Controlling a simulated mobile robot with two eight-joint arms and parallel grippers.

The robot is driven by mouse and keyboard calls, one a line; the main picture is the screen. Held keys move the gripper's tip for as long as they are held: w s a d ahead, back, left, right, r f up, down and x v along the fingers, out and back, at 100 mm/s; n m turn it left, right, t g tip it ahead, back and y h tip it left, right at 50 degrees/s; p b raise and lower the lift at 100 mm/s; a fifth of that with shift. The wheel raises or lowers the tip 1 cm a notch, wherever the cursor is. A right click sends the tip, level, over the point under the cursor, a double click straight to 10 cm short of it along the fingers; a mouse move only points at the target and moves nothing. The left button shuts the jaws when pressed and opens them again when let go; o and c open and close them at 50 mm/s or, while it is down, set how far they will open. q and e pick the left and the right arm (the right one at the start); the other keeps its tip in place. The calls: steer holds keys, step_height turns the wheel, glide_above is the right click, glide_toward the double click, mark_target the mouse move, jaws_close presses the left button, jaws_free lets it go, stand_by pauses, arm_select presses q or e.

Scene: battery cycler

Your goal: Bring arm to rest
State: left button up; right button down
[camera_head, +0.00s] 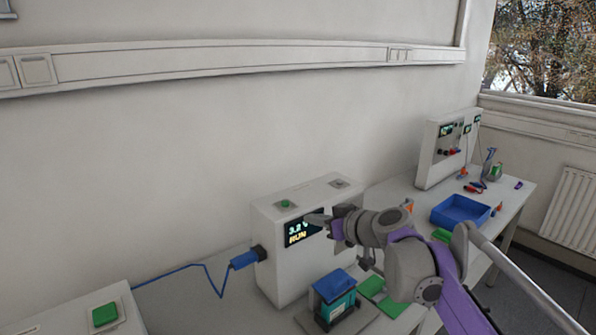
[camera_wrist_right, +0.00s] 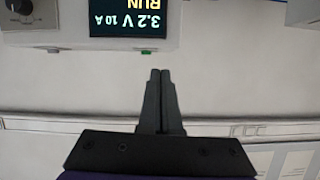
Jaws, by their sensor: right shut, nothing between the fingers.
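My right gripper (camera_head: 318,218) is in front of the battery cycler (camera_head: 278,262), near the right edge of its lit display (camera_head: 297,231), which reads 3.2 V and RUN. In the right wrist view the two dark fingers (camera_wrist_right: 160,75) lie together with nothing between them. The display also shows there, upside down, at the top (camera_wrist_right: 130,18). Whether the gripper touches the cycler cannot be told. My right arm reaches in from the lower right. My left gripper is not in view.
A blue-topped battery (camera_head: 335,298) stands before the cycler. A blue plug (camera_head: 244,259) and cable are at its left side. A blue tray (camera_head: 460,210) and several tools lie on the table to the right.

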steer(key=s+d+f+m+g+h, duration=0.1)
steer(key=s+d+f+m+h, duration=0.1)
steer(key=s+f, duration=0.6)
steer(key=s+d+f+m+g+h, duration=0.2)
steer(key=s+d+f, duration=0.3)
steer(key=s+f, duration=0.4)
steer(key=s+d+f+m+g+h, duration=0.2)
steer(key=s+d+f+h, duration=0.2)
steer(key=s+f, duration=0.5)
steer(key=s, duration=0.6)
steer(key=shift+s+d+f+m, duration=0.15)
steer(key=shift+m, duration=0.15)
